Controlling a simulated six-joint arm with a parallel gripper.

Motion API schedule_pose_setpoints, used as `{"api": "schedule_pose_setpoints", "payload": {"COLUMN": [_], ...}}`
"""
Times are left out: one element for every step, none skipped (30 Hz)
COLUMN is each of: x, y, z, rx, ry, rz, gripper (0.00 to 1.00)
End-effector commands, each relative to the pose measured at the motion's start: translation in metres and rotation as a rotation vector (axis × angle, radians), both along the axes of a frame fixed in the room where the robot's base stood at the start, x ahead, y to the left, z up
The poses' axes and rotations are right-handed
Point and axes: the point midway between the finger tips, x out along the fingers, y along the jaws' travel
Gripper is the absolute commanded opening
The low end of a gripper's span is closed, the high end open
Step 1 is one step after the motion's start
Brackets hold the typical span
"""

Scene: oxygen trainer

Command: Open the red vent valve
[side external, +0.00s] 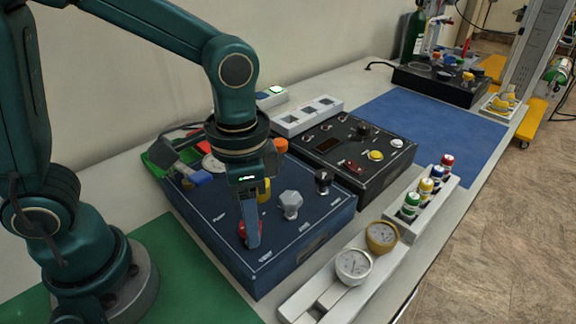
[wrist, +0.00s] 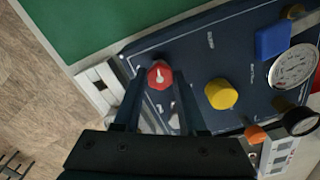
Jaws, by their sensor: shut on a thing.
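The red vent valve (side external: 242,232) is a red knob near the front left corner of the dark blue panel (side external: 229,268). In the wrist view the red knob (wrist: 160,76) has a white pointer mark on its face and sits between my fingertips. My gripper (side external: 250,234) points down over it, with its fingers on either side. My gripper (wrist: 157,88) is shut on the red knob. One finger hides part of the knob in the side view.
Close by on the panel are a yellow knob (side external: 264,191), a grey knob (side external: 291,203) and a black knob (side external: 322,180). A blue handle (wrist: 272,40) and a gauge (wrist: 293,66) are farther off. Loose gauges (side external: 353,266) lie in a white tray at the front right.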

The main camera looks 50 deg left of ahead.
Motion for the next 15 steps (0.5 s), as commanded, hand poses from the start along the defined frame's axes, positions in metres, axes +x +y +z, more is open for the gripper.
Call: {"api": "schedule_pose_setpoints", "payload": {"x": [-0.0005,-0.0005,-0.0007,-0.0007,-0.0007,-0.0007,-0.0007,-0.0007,-0.0007,-0.0007,-0.0007,-0.0008,-0.0008,-0.0008,-0.0008], "y": [0.0009,0.0009,0.0009,0.0009,0.0009,0.0009,0.0009,0.0009,0.0009,0.0009,0.0008,0.0009,0.0009,0.0009,0.0009], "z": [0.0005,0.0005,0.0005,0.0005,0.0005,0.0005,0.0005,0.0005,0.0005,0.0005,0.0005,0.0004,0.0004,0.0004,0.0004], "rx": [0.003,0.003,0.003,0.003,0.003,0.003,0.003,0.003,0.003,0.003,0.003,0.003,0.003,0.003,0.003], "ry": [0.002,0.002,0.002,0.002,0.002,0.002,0.002,0.002,0.002,0.002,0.002,0.002,0.002,0.002,0.002], "rz": [0.045,0.074,0.111,0.14,0.169,0.206,0.235,0.263,0.3,0.328,0.355,0.39,0.416,0.441,0.474], "gripper": [0.0,0.0,0.0,0.0,0.0,0.0,0.0,0.0,0.0,0.0,0.0,0.0,0.0,0.0,0.0]}}
